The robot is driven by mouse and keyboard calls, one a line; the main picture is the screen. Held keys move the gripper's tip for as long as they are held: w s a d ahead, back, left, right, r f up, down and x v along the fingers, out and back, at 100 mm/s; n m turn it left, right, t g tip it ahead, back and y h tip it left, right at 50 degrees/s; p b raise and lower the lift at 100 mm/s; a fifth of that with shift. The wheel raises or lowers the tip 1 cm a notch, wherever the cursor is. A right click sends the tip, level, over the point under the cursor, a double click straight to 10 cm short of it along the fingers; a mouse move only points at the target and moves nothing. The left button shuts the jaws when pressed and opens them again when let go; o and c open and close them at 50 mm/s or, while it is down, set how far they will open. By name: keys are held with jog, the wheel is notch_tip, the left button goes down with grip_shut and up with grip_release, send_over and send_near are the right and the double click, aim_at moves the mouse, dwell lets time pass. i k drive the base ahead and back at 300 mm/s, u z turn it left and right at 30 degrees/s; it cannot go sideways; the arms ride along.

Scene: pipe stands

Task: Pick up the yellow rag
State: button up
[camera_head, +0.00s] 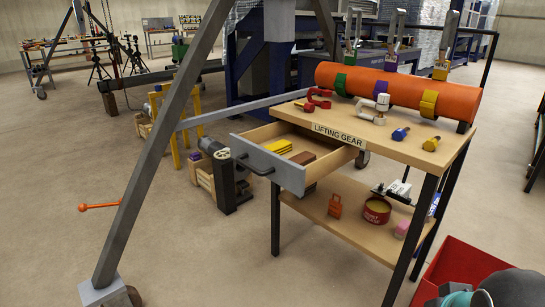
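A yellow folded item, which looks like the yellow rag (279,146), lies inside the open drawer (291,177) of the wooden cart. The drawer is pulled out to the left, with its grey front and dark handle showing. Brown flat items (303,158) lie beside the yellow one, nearer the right side of the drawer. The drawer's front wall hides part of its inside. My gripper is not in view; only what looks like part of my arm shows at the bottom right corner.
The cart top (400,143) holds an orange pipe (400,92), clamps and bolts. Its lower shelf holds a red tin (376,210) and small items. A grey slanted frame leg (160,150) stands left of the drawer. A red bin (462,268) is at lower right. Floor in front is clear.

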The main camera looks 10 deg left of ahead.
aim_at(282, 146)
jog(key=k, duration=1)
jog(key=u, duration=0.6)
jog(key=i, duration=1.45)
jog(key=z, duration=0.4)
